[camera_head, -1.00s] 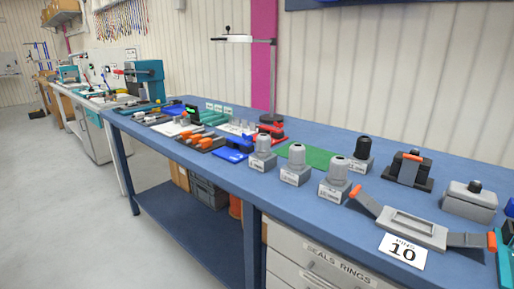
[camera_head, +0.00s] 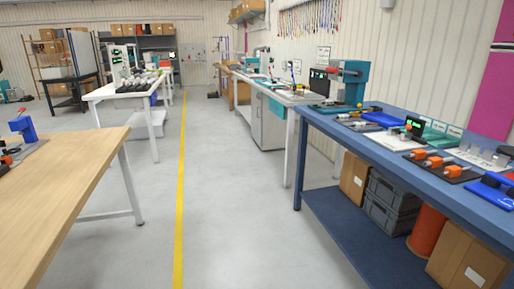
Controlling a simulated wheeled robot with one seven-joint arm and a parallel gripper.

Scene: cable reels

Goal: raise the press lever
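A teal upright machine (camera_head: 356,80) that looks like a press stands at the far end of the blue workbench on the right. A short arm with a red end (camera_head: 333,70) sticks out to its left near the top; I cannot tell whether this is the press lever or how it is set. A smaller, similar teal and grey machine (camera_head: 262,54) stands on a bench farther back. My gripper is not in view.
The blue workbench (camera_head: 352,139) runs along the right, with crates and boxes on its lower shelf. A wooden table (camera_head: 70,165) stands at the near left. The grey floor aisle (camera_head: 235,190) between them is clear, with a yellow line (camera_head: 181,190) along it.

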